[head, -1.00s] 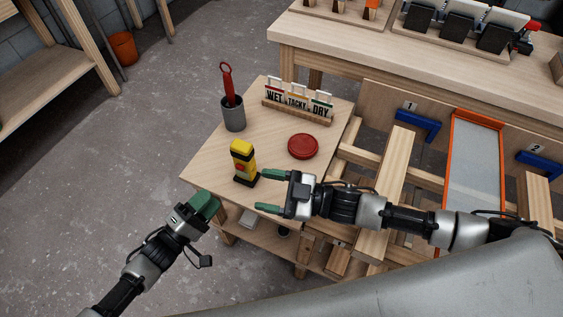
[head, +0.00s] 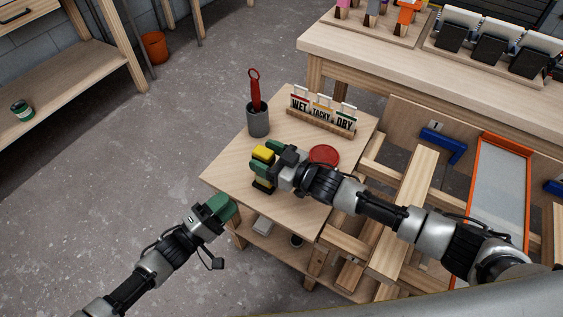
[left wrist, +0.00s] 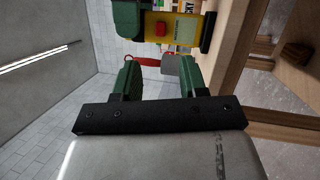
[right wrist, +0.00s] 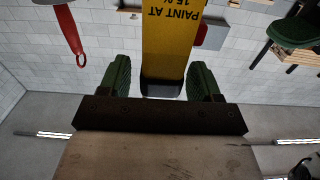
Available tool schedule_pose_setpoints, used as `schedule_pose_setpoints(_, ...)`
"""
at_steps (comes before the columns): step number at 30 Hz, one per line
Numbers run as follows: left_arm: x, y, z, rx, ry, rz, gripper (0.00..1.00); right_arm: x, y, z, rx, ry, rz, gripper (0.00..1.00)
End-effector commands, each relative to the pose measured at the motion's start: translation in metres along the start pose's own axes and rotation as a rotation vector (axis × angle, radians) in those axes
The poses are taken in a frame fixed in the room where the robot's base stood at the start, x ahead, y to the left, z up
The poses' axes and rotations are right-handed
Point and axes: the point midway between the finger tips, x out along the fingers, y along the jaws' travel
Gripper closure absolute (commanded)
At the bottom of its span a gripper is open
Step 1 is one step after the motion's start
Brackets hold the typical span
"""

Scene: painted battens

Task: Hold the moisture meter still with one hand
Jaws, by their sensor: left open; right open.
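The yellow and black moisture meter (head: 263,154) stands upright near the front left corner of the small wooden table (head: 228,175). My right gripper (head: 262,160) is open around it, one finger on each side, and partly hides it in the head view. In the right wrist view the meter (right wrist: 170,45) rises between the two green fingers (right wrist: 160,78), with a gap at each side. My left gripper (head: 222,207) is open and empty in front of the table's left corner. In the left wrist view the meter's red button (left wrist: 160,29) shows beyond its fingers (left wrist: 160,75).
A grey cup (head: 258,122) with a red-handled tool stands behind the meter. A WET, TACKY, DRY card rack (head: 321,116) is at the table's back, and a red round lid (head: 324,155) lies right of my right gripper. Wooden battens (head: 405,215) flank the table's right side.

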Motion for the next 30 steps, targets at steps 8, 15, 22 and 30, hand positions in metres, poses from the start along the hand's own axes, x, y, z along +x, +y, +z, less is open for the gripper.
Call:
schedule_pose_setpoints(8,0.0000,0.0000,0.0000,0.000,0.000,0.000,0.57,0.0113,0.0000,-0.0001,0.000,0.000,0.000,0.36)
schedule_pose_setpoints(15,0.0000,0.0000,0.0000,0.000,0.000,0.000,0.57,0.0111,0.0000,-0.0002,0.000,0.000,0.000,0.47)
schedule_pose_setpoints(22,0.0000,0.0000,0.0000,0.000,0.000,0.000,0.57,0.0109,-0.0001,-0.0001,0.000,0.000,0.000,0.82)
schedule_pose_setpoints(30,0.0000,0.0000,0.0000,0.000,0.000,0.000,0.77,0.0109,-0.0001,-0.0001,0.000,0.000,0.000,0.95)
